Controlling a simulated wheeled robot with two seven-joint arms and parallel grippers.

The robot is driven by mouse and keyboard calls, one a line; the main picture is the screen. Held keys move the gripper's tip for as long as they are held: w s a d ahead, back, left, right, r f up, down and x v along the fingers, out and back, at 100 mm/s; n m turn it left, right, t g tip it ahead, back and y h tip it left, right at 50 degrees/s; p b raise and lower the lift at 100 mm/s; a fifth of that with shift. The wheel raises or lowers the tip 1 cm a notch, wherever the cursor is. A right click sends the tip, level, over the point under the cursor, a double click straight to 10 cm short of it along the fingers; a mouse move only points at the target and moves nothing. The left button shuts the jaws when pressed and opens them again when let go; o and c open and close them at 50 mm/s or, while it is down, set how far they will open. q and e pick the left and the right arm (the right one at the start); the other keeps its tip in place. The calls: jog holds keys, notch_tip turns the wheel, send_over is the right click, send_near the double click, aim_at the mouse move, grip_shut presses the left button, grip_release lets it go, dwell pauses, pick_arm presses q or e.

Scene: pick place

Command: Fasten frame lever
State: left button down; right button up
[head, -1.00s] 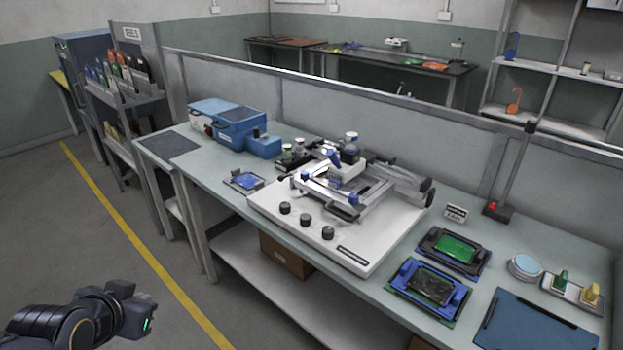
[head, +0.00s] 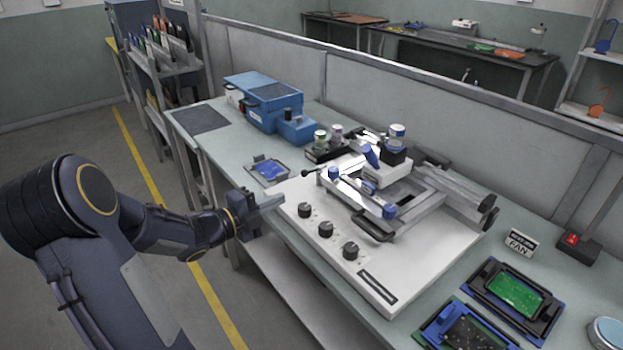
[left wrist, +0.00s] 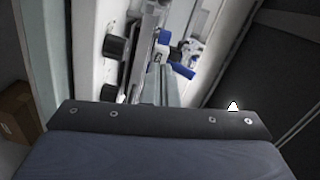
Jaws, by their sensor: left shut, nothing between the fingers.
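A white machine (head: 385,268) with a metal frame on top stands on the workbench. The metal frame (head: 365,195) has blue-capped knobs and a dark handle (head: 373,228) at its front. A blue lever (head: 371,156) tilts up near the frame's back. My left gripper (head: 272,201) is at the machine's front left edge, apart from the frame. It is shut and empty. In the left wrist view, my left gripper (left wrist: 160,85) points toward the machine, with the blue lever (left wrist: 180,68) just beyond its fingertips. My right gripper is not in view.
Black knobs (head: 325,230) stand on the machine's front panel. A blue box (head: 270,100), a small tray with a blue part (head: 268,170) and small jars (head: 328,140) are behind it.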

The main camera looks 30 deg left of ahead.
pick_arm(q)
jog(key=p+x, duration=0.1)
jog(key=x, duration=0.8)
jog(key=shift+w+d, duration=0.15)
jog(key=shift+w, duration=0.2)
jog(key=w+a, duration=0.1)
jog(key=w+a+p, duration=0.1)
jog(key=shift+a+f, duration=0.3)
jog(key=shift+w+a+f, duration=0.15)
jog(key=shift+w+a, duration=0.1)
jog(key=shift+a, duration=0.05)
